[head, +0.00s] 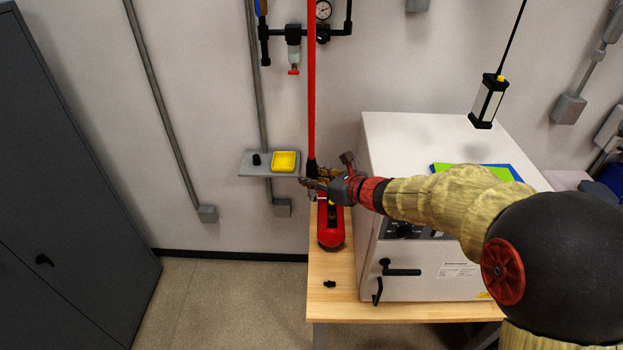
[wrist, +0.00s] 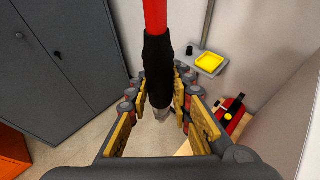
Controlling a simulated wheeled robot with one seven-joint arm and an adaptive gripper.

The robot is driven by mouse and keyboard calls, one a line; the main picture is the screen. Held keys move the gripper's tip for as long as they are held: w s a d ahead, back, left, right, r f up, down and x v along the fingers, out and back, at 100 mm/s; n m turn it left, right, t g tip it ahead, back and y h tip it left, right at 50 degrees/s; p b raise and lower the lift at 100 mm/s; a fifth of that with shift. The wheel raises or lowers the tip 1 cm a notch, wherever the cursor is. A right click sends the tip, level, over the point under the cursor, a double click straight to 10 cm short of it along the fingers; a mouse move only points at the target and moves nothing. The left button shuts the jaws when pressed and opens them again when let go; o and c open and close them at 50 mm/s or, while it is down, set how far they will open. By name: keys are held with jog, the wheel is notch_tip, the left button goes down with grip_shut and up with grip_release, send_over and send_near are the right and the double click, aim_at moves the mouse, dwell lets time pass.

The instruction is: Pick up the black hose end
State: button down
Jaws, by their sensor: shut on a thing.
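The black hose end (wrist: 158,72) hangs at the bottom of a red hose in the wrist view. It is a black sleeve with a pale metal tip below it. My gripper (wrist: 160,108) has its yellow-padded fingers on both sides of the sleeve and is shut on it. In the head view my gripper (head: 314,183) is at the lower end of the vertical red hose (head: 311,90), and the black hose end (head: 311,167) shows just above the fingers. The fingers hide its lower part there.
A red tank (head: 331,235) lies on the wooden bench (head: 335,300) below my gripper. A small black part (head: 329,284) lies near the bench's front. A white cabinet (head: 420,270) stands right. A grey wall shelf (head: 255,170) holds a yellow tray (head: 284,161) and a small black item (head: 257,159).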

aim_at(315, 169)
jog(key=shift+r, duration=0.1)
dwell(0.3)
jog(key=shift+w+r, duration=0.1)
jog(key=shift+r, duration=0.2)
notch_tip(315, 169, up, 3)
jog(key=shift+f+b, duration=0.2)
jog(key=shift+b, duration=0.5)
jog(key=s+d+r+b, duration=0.2)
jog(key=s+d+r, duration=0.4)
jog(key=s+r, duration=0.3)
jog(key=shift+s+d+r, duration=0.3)
jog(key=shift+s, duration=1.5)
jog(key=c, duration=2.1)
grip_release()
jog(key=c, duration=0.5)
